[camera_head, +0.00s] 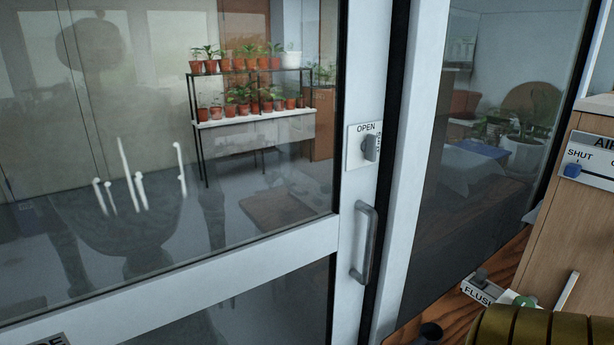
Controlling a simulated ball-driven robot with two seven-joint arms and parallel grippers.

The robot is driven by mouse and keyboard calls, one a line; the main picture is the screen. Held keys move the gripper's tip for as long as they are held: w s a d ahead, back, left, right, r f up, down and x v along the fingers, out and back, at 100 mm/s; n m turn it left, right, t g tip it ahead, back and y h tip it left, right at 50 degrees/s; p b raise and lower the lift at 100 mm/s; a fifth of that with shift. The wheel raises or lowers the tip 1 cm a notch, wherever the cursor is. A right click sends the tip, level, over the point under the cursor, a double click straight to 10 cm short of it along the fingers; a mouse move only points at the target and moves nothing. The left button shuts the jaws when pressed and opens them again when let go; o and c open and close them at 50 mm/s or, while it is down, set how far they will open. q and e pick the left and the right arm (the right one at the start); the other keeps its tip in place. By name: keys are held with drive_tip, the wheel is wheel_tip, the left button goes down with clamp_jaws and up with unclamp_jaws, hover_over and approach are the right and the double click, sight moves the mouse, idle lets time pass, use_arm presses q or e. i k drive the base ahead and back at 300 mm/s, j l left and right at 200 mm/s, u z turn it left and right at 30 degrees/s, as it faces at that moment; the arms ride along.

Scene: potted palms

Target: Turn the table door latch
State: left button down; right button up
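The door latch is a small grey knob (370,148) on a white plate (356,160) on the door's pale frame. The plate reads OPEN along its top, and smaller sideways lettering runs down its right side. The knob looks roughly upright below OPEN, but its exact pointing is hard to tell. A grey pull handle (365,243) is on the frame below the plate. Neither of my grippers shows directly, and nothing touches the latch. The door glass (260,190) carries a faint dark reflection of a rounded body with several thin white upright shapes.
Potted plants stand on a shelf (250,117) behind the glass. At right, a wooden cabinet (550,230) carries an AIR panel with a blue slider (572,171). A FLUSH plate (478,291), a green button (523,301) and a ribbed gold-brown object (545,328) are at lower right.

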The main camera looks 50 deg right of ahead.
sight(370, 146)
drive_tip(key=z, duration=1.95)
